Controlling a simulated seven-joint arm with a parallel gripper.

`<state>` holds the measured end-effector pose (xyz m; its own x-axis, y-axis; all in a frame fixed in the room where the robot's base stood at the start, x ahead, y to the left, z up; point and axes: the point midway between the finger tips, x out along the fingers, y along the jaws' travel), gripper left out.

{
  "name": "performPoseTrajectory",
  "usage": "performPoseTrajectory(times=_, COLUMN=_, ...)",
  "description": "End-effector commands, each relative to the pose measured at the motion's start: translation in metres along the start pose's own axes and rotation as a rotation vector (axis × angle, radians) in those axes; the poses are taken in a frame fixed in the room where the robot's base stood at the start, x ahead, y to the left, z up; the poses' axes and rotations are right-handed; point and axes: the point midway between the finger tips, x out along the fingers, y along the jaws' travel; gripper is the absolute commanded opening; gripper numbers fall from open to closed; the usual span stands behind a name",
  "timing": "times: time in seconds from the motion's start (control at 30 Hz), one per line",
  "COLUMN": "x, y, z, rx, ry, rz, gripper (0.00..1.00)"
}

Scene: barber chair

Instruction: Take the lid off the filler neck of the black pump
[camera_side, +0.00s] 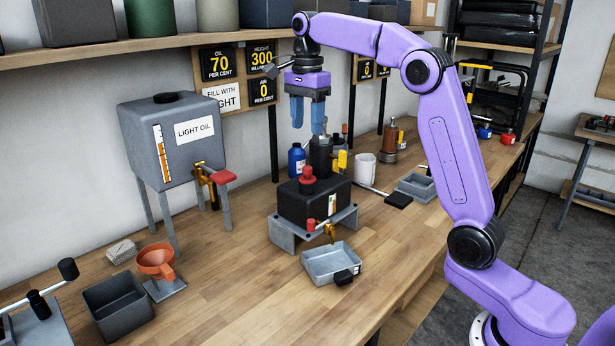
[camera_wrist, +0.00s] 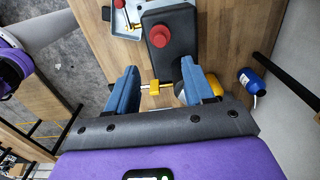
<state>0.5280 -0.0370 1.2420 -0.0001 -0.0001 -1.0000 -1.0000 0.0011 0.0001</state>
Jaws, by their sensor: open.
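The black pump (camera_side: 300,205) is a black block on a grey metal stand, with a red lid (camera_side: 307,175) on its top near the left end. In the wrist view the pump (camera_wrist: 182,22) is seen from above, with the round red lid (camera_wrist: 160,36) seated on it. The filler neck under the lid is hidden. My gripper (camera_side: 307,120) hangs above the pump with its blue fingers apart and empty. In the wrist view the lid lies just beyond the gap between the fingertips (camera_wrist: 159,72), not between them.
A dark cylinder (camera_side: 320,155) rises at the back of the pump, near a blue bottle (camera_side: 297,159) and a yellow part (camera_side: 342,161). A grey tray (camera_side: 331,262) sits in front. The grey oil tank (camera_side: 172,140) and orange funnel (camera_side: 156,260) stand to the left.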

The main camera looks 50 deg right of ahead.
Motion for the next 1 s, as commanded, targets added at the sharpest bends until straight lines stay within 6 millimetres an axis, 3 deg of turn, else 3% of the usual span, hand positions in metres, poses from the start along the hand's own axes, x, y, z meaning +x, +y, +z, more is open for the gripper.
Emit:
performPoseTrajectory(times=0.4, x=0.058, y=0.001, z=0.000, rx=-0.001, ry=0.000, rz=0.003, gripper=0.52)
performPoseTrajectory(times=0.67, x=0.075, y=0.001, z=0.000, rx=-0.001, ry=0.000, rz=0.002, gripper=0.52)
performPoseTrajectory(times=1.0, x=0.116, y=0.001, z=-0.001, rx=-0.001, ry=0.000, rz=0.001, gripper=0.52)
